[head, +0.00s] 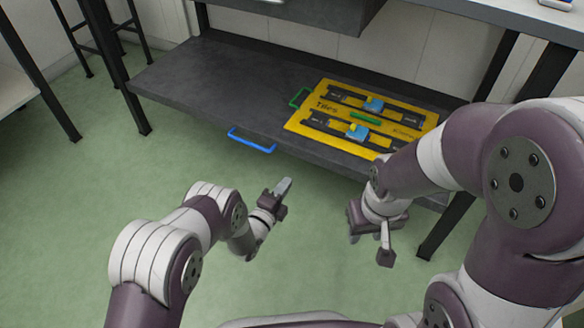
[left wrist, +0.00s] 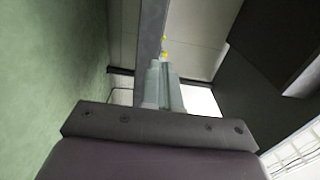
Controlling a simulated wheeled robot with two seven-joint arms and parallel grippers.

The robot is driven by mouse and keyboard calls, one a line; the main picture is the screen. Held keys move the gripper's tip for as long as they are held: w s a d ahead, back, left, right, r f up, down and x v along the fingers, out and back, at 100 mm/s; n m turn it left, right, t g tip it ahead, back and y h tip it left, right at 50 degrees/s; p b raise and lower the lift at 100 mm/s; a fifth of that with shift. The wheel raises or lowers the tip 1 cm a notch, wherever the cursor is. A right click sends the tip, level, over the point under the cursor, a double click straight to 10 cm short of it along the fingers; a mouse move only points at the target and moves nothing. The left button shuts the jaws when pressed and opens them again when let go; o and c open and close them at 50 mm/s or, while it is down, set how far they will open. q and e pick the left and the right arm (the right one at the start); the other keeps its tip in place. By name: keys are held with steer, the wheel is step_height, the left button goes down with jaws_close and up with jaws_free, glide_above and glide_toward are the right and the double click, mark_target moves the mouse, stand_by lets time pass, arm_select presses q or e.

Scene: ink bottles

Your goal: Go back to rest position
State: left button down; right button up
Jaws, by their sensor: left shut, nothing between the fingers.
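In the head view my left gripper (head: 284,186) is over the green floor in front of the dark shelf. Its pale fingers are shut, empty and point up toward the shelf. In the left wrist view its fingers (left wrist: 163,86) lie close together at the centre, with a small yellow spot beyond their tips. My right gripper (head: 366,243) hangs low in front of the shelf's right part, apart from it.
A yellow board (head: 305,121) with black rails, blue pieces and a green handle (head: 299,98) lies on the dark shelf (head: 205,75). A blue handle (head: 251,141) is at the shelf's front edge. Black table legs (head: 113,70) stand left. The floor (head: 300,280) between my arms is clear.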

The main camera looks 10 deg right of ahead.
arm_select(q)
steer(key=s+a+f+n+g+y+p, duration=0.2)
steer(key=s+a+f+n+g+y, duration=0.5)
steer(key=f+n, duration=0.25)
steer(key=s+a+r+n+g+y+p, duration=0.1)
steer(key=s+a+r+n+g+p, duration=0.2)
steer(key=s+a+r+n, duration=0.55)
steer(key=s+a+r+n+g+y+p, duration=0.1)
steer(key=s+r+g+p, duration=0.3)
steer(key=r, duration=1)
steer(key=s+a+r+n+g+y+p, duration=0.15)
steer(key=s+a+r+n, duration=0.45)
steer(key=r, duration=0.6)
step_height(320, 180, up, 44)
steer(key=t+p, duration=0.2)
steer(key=p, duration=3.8)
steer(key=shift+a+f, duration=0.15)
steer(key=shift+a, duration=0.05)
arm_select(e)
step_height(320, 180, up, 51)
